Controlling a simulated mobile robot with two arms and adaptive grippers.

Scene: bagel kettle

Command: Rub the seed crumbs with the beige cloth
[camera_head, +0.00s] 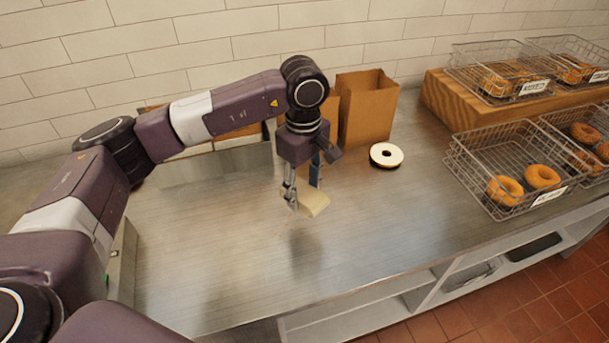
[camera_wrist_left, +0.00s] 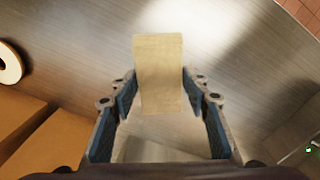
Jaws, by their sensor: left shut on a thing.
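The beige cloth (camera_head: 315,204) is between the fingers of my left gripper (camera_head: 303,192), which points down over the middle of the steel counter. In the left wrist view, the cloth (camera_wrist_left: 159,62) is a pale folded strip between the two fingers of my left gripper (camera_wrist_left: 158,88). My left gripper is shut on it. I cannot tell whether the cloth touches the counter or hangs just above it. I cannot make out any seed crumbs in either view. My right gripper is not in view.
The steel counter (camera_head: 215,255) is bare to the left and front. Brown paper bags (camera_head: 368,108) stand behind my gripper. A white-topped round item with a hole (camera_head: 386,155) lies to the right. Wire baskets (camera_head: 480,160) of bagels stand farther right, some on a wooden riser (camera_head: 445,100).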

